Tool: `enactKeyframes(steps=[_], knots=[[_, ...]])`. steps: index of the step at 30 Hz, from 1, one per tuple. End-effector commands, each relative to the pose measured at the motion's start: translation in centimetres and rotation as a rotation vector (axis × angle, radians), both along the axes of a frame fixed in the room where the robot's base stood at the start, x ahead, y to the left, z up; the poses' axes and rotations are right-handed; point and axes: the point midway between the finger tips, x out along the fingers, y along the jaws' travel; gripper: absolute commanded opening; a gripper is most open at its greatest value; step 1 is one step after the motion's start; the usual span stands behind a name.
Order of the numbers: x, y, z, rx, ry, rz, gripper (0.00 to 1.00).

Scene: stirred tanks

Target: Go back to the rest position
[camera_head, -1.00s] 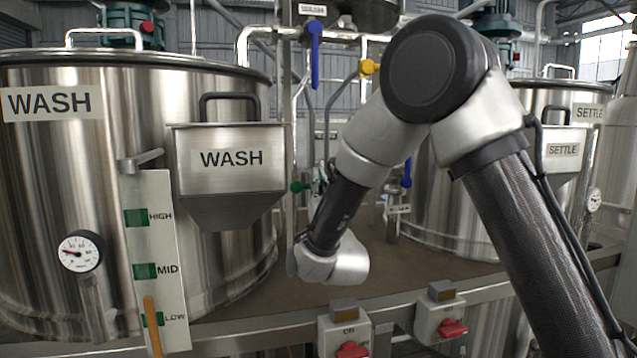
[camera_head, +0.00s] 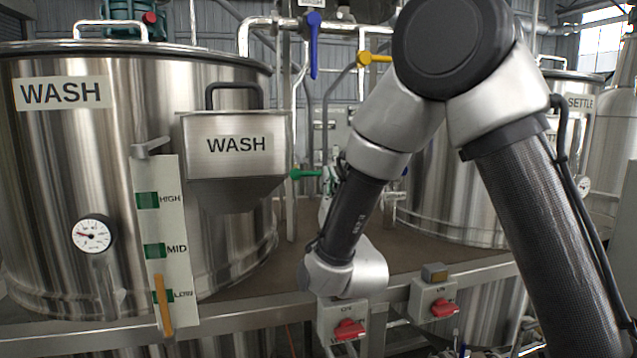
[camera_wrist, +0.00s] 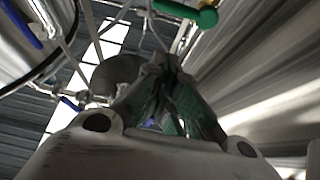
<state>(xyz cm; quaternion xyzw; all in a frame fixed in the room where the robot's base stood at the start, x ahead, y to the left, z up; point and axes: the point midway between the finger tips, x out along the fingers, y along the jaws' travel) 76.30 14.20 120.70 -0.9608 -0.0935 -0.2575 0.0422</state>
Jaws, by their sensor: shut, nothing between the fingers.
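My gripper (camera_wrist: 165,95) shows in the wrist view with its dark fingers together and nothing seen between them. In the camera_head view my arm rises from the lower right, bends at the top and comes down to the wrist in front of the brown deck. The gripper itself is mostly hidden there behind the wrist and forearm. In the wrist view the fingers point up toward a green valve handle (camera_wrist: 195,14), which also shows in the camera_head view (camera_head: 306,174). I cannot tell how far apart they are.
The WASH tank (camera_head: 60,150) with its hopper (camera_head: 236,165) stands left of my arm. The SETTLE tank (camera_head: 440,200) stands behind it. Red switches (camera_head: 348,330) (camera_head: 444,308) line the front rail. Blue (camera_head: 314,45) and yellow (camera_head: 374,58) valve handles hang on pipes behind.

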Motion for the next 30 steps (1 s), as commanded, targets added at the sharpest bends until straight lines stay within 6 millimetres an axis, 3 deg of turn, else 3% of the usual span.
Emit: enactKeyframes(steps=[5,9,13,16,23,26,30], knots=[[1.7,-2.2,0.4,-0.005,0.133,0.017,0.00],[2.9,-5.2,0.2,-0.027,0.329,0.046,0.00],[2.4,-8.1,-0.5,-0.055,0.514,0.069,0.00],[1.0,-10.5,-1.3,-0.082,0.658,0.080,0.00],[-5.5,-16.8,-3.6,-0.146,0.987,0.069,0.00],[-9.6,-19.7,-4.7,-0.170,1.135,0.048,0.00],[-16.5,-23.6,-6.3,-0.193,1.344,-0.003,0.00]])
